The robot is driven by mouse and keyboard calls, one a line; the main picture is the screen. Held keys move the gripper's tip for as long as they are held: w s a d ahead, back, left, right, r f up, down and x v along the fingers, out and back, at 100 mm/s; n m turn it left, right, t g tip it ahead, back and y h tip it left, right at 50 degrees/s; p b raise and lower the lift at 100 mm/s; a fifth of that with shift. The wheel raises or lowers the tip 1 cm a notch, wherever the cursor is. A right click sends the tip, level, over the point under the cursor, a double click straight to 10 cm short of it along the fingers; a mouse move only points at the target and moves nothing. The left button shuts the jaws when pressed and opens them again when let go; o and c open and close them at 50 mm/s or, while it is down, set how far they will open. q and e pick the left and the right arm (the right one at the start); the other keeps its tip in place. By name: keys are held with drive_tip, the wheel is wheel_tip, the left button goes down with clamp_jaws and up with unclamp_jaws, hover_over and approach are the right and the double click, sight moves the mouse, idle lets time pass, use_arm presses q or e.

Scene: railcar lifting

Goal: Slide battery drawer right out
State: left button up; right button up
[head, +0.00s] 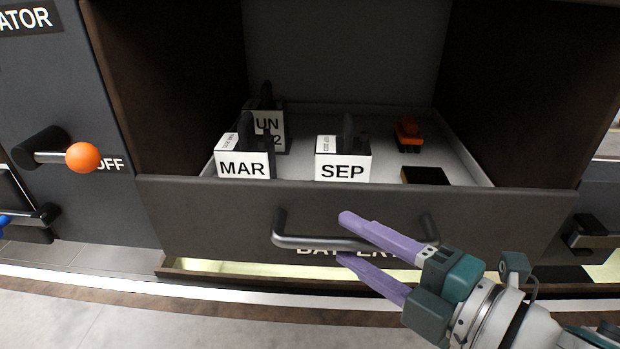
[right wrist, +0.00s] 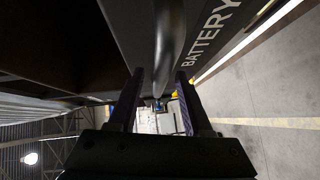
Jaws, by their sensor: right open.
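The battery drawer (head: 200,210) is a dark grey front with a BATTERY label, and its inside shows from above. Its bar handle (head: 300,241) runs across the front. My right gripper (head: 342,237) is open, its two purple fingers pointing left over the handle's right part. In the right wrist view the handle (right wrist: 170,45) lies ahead between the two open fingers (right wrist: 160,85). Whether the fingers touch the bar cannot be told. My left gripper is out of view.
An orange-knobbed lever (head: 82,157) juts out at left. Another handle (head: 590,238) is at right.

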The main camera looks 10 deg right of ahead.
drive_tip(key=shift+w+a, duration=0.1)
drive_tip(key=shift+w, duration=0.15)
clamp_jaws()
idle(1.4)
